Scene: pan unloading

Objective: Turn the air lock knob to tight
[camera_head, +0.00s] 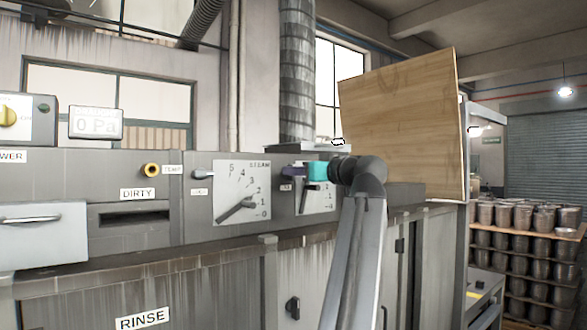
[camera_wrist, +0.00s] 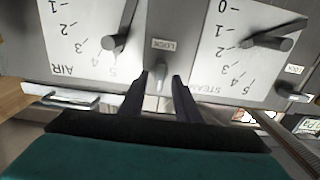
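The air lock knob (camera_wrist: 157,80) is a small grey knob beside a LOCK label (camera_wrist: 165,45), between two dials in the wrist view, which is upside down. My gripper (camera_wrist: 160,80) is open, with one dark finger on each side of the knob. I cannot tell whether a finger touches it. The AIR dial (camera_wrist: 78,30) with its grey pointer is at the left in the wrist view. In the head view my gripper (camera_head: 294,172) with its teal body is at the panel, and its fingers hide the air lock knob.
The STEAM dial (camera_head: 241,190) is left of my gripper in the head view, with its own lock knob (camera_head: 204,174) further left. A wooden board (camera_head: 402,125) stands upright behind my wrist. Shelves of metal pots (camera_head: 530,215) stand at the right.

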